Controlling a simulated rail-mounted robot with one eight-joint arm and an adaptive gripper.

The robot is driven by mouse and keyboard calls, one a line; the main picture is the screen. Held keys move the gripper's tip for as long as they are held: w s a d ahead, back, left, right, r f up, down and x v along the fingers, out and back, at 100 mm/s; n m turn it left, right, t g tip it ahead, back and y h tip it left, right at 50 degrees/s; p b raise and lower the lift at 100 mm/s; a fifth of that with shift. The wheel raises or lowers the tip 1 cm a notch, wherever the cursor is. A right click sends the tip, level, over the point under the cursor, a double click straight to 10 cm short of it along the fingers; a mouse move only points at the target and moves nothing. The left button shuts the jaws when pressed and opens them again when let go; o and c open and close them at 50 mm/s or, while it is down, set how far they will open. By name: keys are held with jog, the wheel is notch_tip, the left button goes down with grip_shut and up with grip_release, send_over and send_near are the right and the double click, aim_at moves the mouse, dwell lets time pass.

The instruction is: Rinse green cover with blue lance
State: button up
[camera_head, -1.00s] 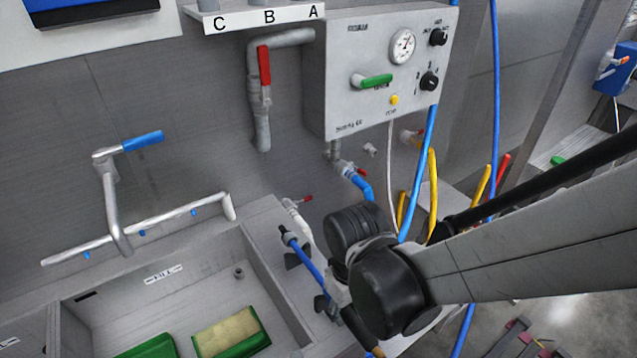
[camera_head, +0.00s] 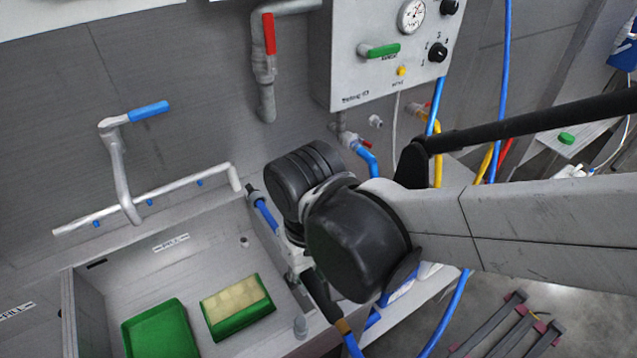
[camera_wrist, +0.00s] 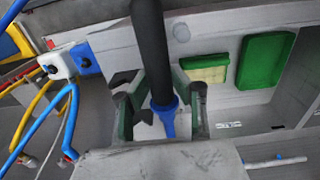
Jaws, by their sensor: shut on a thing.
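The blue lance (camera_head: 267,216) has a blue tube and a black grip (camera_head: 322,298). It slants past my gripper (camera_head: 296,240) in the head view, its tip end over the basin's right edge. In the wrist view the lance's black grip (camera_wrist: 150,50) and blue part (camera_wrist: 167,118) lie between the fingers of my gripper (camera_wrist: 162,104), which is shut on it. Two green pieces lie on the basin floor: a plain green one (camera_head: 160,332) and one with a cream top (camera_head: 238,305). I cannot tell which is the green cover. Neither touches my gripper.
The grey basin (camera_head: 200,262) is mostly clear. A pipe rail (camera_head: 165,207) and a blue-handled tap (camera_head: 122,165) stand at its back. A control box (camera_head: 375,75) hangs above right. Blue (camera_head: 447,320) and yellow hoses run at the right.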

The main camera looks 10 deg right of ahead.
notch_tip(320, 180, up, 7)
jog(key=s+a+p, duration=0.1)
jog(key=a+p, duration=0.2)
jog(key=p, duration=0.1)
jog(key=shift+o, duration=1.3)
jog(key=shift+s, duration=0.1)
jog(key=c, duration=0.3)
